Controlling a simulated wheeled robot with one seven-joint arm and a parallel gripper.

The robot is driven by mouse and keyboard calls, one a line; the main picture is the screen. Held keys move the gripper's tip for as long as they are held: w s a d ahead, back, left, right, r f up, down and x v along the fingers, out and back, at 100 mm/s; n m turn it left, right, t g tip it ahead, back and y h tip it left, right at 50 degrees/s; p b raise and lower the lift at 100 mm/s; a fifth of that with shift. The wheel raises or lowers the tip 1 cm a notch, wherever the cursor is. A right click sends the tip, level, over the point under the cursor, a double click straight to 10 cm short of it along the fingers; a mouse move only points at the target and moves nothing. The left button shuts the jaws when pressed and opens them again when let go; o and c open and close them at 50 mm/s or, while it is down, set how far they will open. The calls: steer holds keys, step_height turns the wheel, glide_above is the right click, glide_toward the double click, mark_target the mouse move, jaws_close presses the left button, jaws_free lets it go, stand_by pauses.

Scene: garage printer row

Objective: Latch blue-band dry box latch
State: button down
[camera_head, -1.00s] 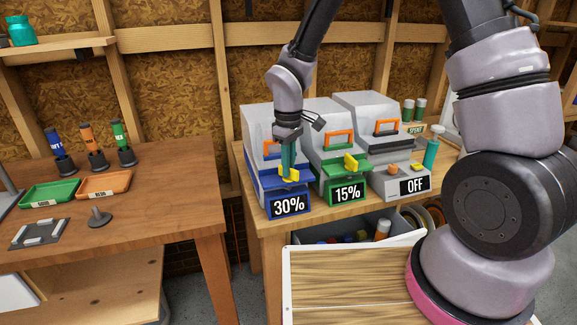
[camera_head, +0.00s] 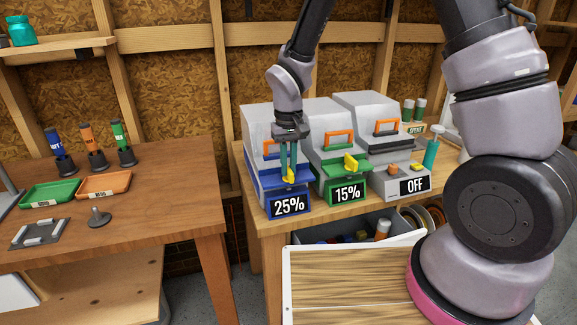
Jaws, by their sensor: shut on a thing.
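The blue-band dry box (camera_head: 262,190) stands at the left of the row on the right bench, with its front display reading 25%. Its yellow latch (camera_head: 289,178) is on the front, partly hidden by my fingers. My gripper (camera_head: 289,172) points down in front of this box. Its teal fingers are shut on the yellow latch, one finger on each side. The box's orange handle is mostly hidden behind the gripper.
Close on the right stand the green-band dry box (camera_head: 333,170), reading 15% with its own yellow latch (camera_head: 351,162), and a grey box (camera_head: 378,181) reading OFF. An open drawer (camera_head: 318,233) is below. The left bench (camera_head: 160,190) holds trays and bottles.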

mark_target(289, 168)
stand_by(0.4)
steer(key=c, duration=0.9)
jaws_free()
steer(key=shift+r, duration=0.1)
step_height(289, 168, up, 11)
steer(key=shift+f, duration=0.2)
steer(key=shift+r, duration=0.1)
